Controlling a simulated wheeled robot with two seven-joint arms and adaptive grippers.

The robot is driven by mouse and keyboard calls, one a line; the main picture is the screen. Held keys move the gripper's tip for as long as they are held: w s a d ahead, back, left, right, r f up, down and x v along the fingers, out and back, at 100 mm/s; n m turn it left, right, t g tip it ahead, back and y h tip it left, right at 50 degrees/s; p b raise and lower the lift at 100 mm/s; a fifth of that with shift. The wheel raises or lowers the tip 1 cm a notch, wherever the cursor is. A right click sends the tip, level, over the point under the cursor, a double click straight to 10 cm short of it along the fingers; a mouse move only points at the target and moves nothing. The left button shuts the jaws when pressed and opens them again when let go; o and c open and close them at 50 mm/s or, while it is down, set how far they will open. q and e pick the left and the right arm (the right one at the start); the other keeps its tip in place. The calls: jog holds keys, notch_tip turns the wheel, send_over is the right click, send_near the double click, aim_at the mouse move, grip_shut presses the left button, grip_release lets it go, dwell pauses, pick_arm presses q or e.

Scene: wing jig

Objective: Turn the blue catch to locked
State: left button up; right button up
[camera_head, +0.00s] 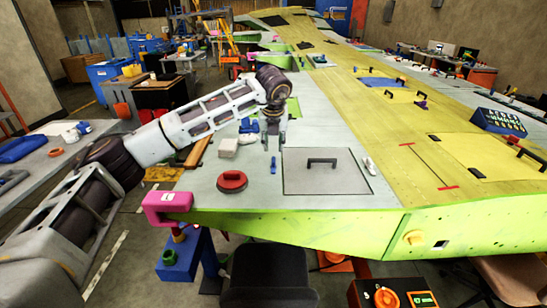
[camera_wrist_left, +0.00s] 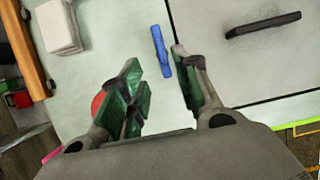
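The blue catch (camera_head: 273,165) is a small narrow bar on the grey wing skin, just left of the square grey panel (camera_head: 300,183). In the left wrist view the catch (camera_wrist_left: 161,50) lies lengthwise beside the panel's edge, beyond my fingertips. My left gripper (camera_head: 273,141) points down above the wing, near the catch. The left wrist view shows its green-padded fingers (camera_wrist_left: 155,80) apart, with nothing between them. I cannot tell the exact height of the fingers over the catch. My right gripper is not in view.
The panel has a black handle (camera_head: 322,162). A red round handled thing (camera_head: 232,181) and a white block (camera_head: 228,147) sit on the skin to the left. A pink clamp (camera_head: 166,203) grips the near left corner. A white-grey piece (camera_head: 368,166) lies right of the panel.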

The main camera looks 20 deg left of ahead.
aim_at(274, 159)
pick_arm(q)
jog(key=p+x, duration=0.1)
jog(key=x, duration=0.9)
jog(key=shift+p, duration=0.4)
jog(key=shift+r, duration=0.1)
grip_shut()
